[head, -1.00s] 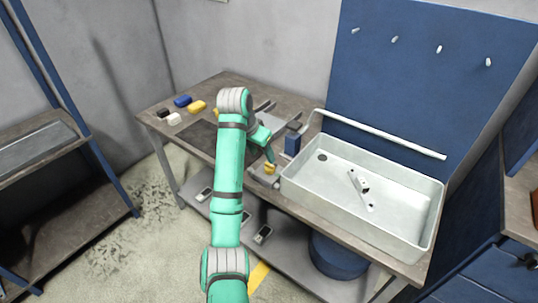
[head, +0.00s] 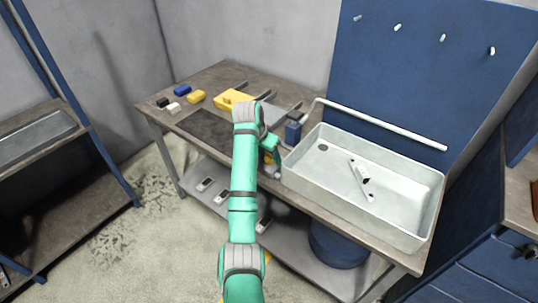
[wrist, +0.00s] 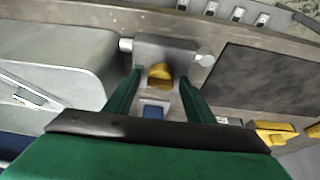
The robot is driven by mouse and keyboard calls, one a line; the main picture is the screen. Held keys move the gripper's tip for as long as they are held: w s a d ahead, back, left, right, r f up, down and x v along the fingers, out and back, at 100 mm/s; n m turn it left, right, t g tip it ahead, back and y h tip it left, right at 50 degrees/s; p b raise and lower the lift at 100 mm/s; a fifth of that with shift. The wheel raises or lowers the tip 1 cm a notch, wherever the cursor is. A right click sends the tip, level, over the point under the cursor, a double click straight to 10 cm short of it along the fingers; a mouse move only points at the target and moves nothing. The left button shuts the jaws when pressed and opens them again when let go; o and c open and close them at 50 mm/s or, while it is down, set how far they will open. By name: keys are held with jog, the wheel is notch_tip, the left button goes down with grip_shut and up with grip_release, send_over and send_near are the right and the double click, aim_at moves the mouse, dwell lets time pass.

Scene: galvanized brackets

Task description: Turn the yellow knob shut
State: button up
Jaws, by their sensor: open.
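The yellow knob (wrist: 159,74) sits on a grey metal fitting (wrist: 178,50) on the bench, with a short pipe end on either side. My gripper (wrist: 160,78) is open in the wrist view, one green finger on each side of the knob. I cannot tell whether either fingertip touches it. A blue part (wrist: 153,110) shows between the fingers, nearer the palm. In the head view my arm hides most of the fitting, and only a bit of yellow shows beside the wrist.
A metal basin (head: 300,178) with a bracket inside stands right of my gripper. A dark mat (head: 215,133) lies to the left. Behind are a yellow tool (head: 233,99) and small coloured blocks (head: 196,97). A blue pegboard (head: 425,75) rises behind the basin.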

jog(key=shift+c, duration=0.4)
jog(key=c, duration=0.9)
jog(key=shift+c, duration=0.2)
